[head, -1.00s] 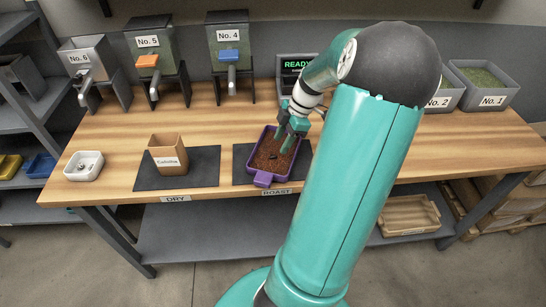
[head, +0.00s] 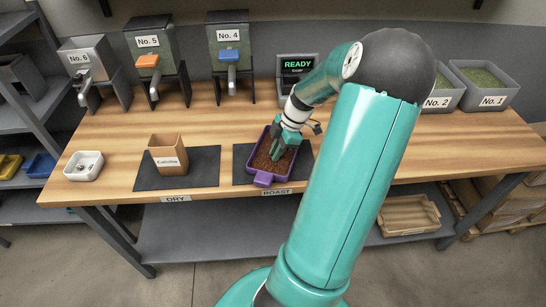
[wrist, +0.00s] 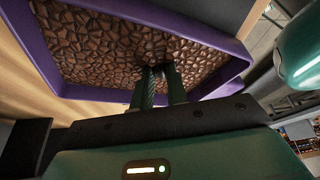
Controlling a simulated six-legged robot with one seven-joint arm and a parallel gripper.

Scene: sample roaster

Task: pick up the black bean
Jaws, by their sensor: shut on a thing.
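A purple tray (head: 263,180) full of brown roasted beans (head: 263,158) sits on the dark mat labelled ROAST. My gripper (head: 274,158) reaches down into the tray, its fingertips at the bean surface. In the wrist view my gripper (wrist: 161,70) is shut with a small dark thing, the black bean (wrist: 158,70), between its fingertips. The bean is mostly hidden by the fingers and shadow there. In the head view it is hidden behind the gripper.
A brown carton (head: 168,160) stands on the mat labelled DRY. A white dish (head: 84,167) with small items is at the left. Hoppers line the back, beside a READY screen (head: 298,68). Grey bins (head: 484,90) stand at the right. The wood between is clear.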

